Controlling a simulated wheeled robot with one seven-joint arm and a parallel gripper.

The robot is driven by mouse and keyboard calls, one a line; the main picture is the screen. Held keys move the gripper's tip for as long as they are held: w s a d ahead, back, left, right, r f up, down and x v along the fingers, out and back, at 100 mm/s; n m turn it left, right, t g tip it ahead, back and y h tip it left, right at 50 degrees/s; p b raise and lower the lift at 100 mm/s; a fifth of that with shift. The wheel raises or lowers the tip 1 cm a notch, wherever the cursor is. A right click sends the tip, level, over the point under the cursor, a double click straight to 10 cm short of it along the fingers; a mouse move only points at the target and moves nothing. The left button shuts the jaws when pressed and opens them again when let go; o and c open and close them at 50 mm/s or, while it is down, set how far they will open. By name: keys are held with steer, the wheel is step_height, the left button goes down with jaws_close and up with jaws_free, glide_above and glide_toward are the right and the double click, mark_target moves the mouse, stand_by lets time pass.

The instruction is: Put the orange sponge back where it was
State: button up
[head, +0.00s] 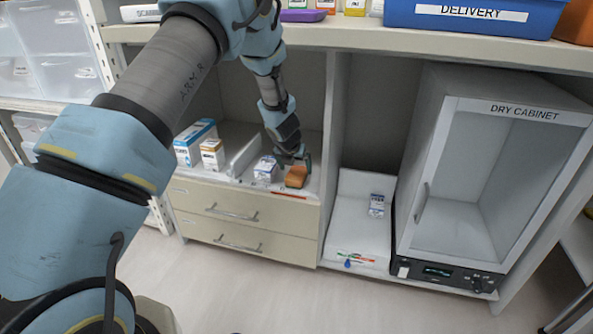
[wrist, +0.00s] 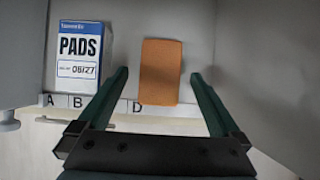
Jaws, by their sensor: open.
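The orange sponge (head: 296,177) rests on the shelf surface above the drawers, beside a small white and blue box. In the wrist view the sponge (wrist: 160,71) lies flat between the fingers of my gripper (wrist: 160,76), with a gap on each side. My gripper (head: 297,160) is open and close to the sponge in the head view. The shelf edge carries a strip with letters; A, B and D show, and D is just left of the sponge's near end. The rest of the strip is hidden.
A PADS box (wrist: 80,57) stands left of the sponge, behind letter B. Blue-white and orange-white boxes (head: 212,153) stand further left. A vertical divider (head: 335,150) is close on the right. The dry cabinet (head: 490,180) and a blue DELIVERY bin (head: 470,16) are further right.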

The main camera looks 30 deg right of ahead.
steer(key=p+v, duration=0.2)
steer(key=v, duration=0.7)
steer(key=s+a+r+m+g, duration=0.1)
steer(key=a+r+m, duration=0.4)
steer(key=a, duration=0.5)
steer(key=a+r+m, duration=0.3)
steer(key=a+m, duration=0.5)
steer(key=a, duration=0.1)
steer(key=s+a+r+m+g+y, duration=0.1)
steer(key=s+a+m+y, duration=0.1)
steer(key=s+a+m, duration=0.5)
steer(key=s+a+r+m+y, duration=0.1)
steer(key=s+a+m, duration=0.6)
steer(key=a, duration=0.7)
steer(key=shift+a+r+m+g+y, duration=0.3)
steer(key=shift+r+m+g+y, duration=0.1)
steer(key=shift+r+m, duration=0.4)
steer(key=shift+s+r, duration=0.1)
steer(key=shift+s, duration=0.05)
step_height(320, 180, up, 28)
steer(key=p, duration=2.8)
steer(key=shift+r, duration=0.2)
